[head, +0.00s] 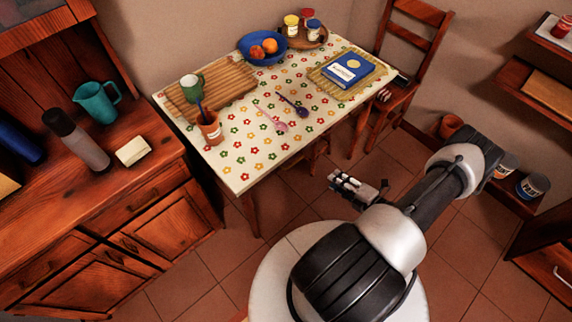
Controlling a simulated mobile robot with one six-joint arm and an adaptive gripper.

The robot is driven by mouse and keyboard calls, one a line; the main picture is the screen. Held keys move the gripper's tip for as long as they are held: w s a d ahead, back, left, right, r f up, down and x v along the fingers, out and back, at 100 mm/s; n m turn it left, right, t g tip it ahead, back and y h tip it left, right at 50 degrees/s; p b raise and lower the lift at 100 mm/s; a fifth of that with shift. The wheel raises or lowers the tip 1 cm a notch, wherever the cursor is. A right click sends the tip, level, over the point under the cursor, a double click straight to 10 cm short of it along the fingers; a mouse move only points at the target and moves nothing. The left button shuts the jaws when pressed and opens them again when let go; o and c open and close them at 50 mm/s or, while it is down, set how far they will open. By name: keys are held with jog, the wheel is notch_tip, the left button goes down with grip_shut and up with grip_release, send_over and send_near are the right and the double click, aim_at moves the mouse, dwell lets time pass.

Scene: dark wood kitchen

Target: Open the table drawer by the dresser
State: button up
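The table (243,178), with a flower-patterned white cloth, stands right of the dark wood dresser (120,185) in the head view. No table drawer front or handle shows; the cloth and the viewing angle hide the table's sides. The dresser has drawers and doors with handles in its front, and those I see look shut. My gripper (343,183) is over the floor in front of the table's near right side, apart from the table and the dresser. It points left and looks empty. It is too small to tell whether its fingers are open.
A chair (410,60) stands behind the table's right end. Wall shelves (540,90) and a low shelf with cans (533,186) are on the right. The table holds a blue bowl (262,58), a flowerpot (210,130) and a book (347,70). Tiled floor is clear before the table.

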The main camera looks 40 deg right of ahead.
jog(key=w+a+f+b, duration=0.2)
jog(key=w, duration=0.6)
jog(key=w+a+f+t+b, duration=0.1)
jog(key=w+a+f, duration=0.1)
jog(key=w, duration=0.6)
jog(key=shift+w+a+f+b, duration=0.2)
jog(key=shift+a+b, duration=0.2)
jog(key=shift+a, duration=0.05)
grip_shut()
